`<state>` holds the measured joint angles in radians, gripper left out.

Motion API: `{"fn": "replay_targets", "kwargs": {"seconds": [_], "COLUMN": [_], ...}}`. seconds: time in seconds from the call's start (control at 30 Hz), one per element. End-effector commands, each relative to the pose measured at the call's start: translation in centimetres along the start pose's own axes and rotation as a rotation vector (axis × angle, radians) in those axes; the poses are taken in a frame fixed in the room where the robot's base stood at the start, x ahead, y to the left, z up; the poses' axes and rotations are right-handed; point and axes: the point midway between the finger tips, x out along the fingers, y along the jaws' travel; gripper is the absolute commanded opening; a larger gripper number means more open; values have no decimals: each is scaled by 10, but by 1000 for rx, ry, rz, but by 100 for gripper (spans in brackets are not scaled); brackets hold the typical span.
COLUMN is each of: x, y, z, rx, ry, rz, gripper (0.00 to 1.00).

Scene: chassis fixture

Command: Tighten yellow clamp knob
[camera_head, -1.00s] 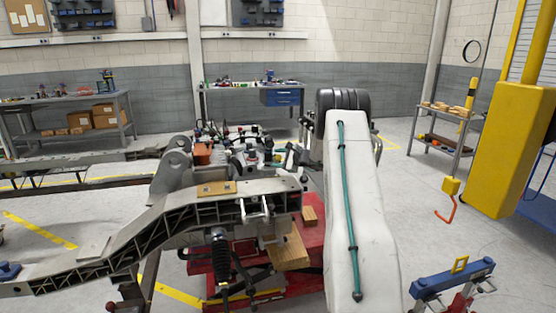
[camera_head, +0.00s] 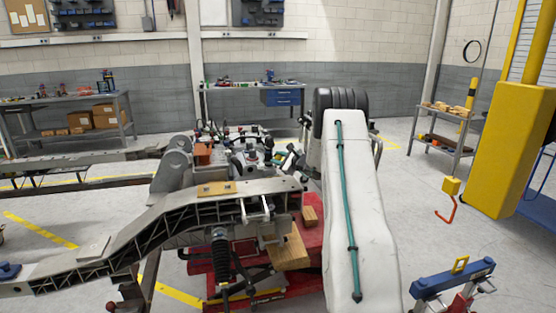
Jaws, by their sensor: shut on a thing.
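I cannot pick out a yellow clamp knob for certain. A grey ribbed chassis rail (camera_head: 150,222) crosses the left and middle, with a flat yellow-tan plate (camera_head: 216,188) on top. A metal bracket or clamp (camera_head: 256,209) is on its side near the right end. A small yellow loop (camera_head: 460,265) stands on a blue bar (camera_head: 452,279) at the lower right. My white arm link with a green cable (camera_head: 352,210) rises right of centre and hides what is behind it. I cannot make out my gripper among the crowded parts left of the link.
A red base (camera_head: 312,247) and wooden block (camera_head: 289,252) lie beneath the rail. A crowded cluster of parts (camera_head: 240,150) is behind it.

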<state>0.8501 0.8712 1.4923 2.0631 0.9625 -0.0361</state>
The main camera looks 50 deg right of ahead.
Motion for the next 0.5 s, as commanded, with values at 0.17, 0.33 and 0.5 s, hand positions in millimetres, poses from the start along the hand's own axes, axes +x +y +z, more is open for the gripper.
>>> {"fn": "replay_targets", "kwargs": {"seconds": [0.17,0.33,0.5], "x": [0,0,0], "y": [2,1,2], "z": [0,0,0], "rx": [134,256,366], "ry": [0,1,1], "rz": [-104,-203,-289], "gripper": [5,5,5]}}
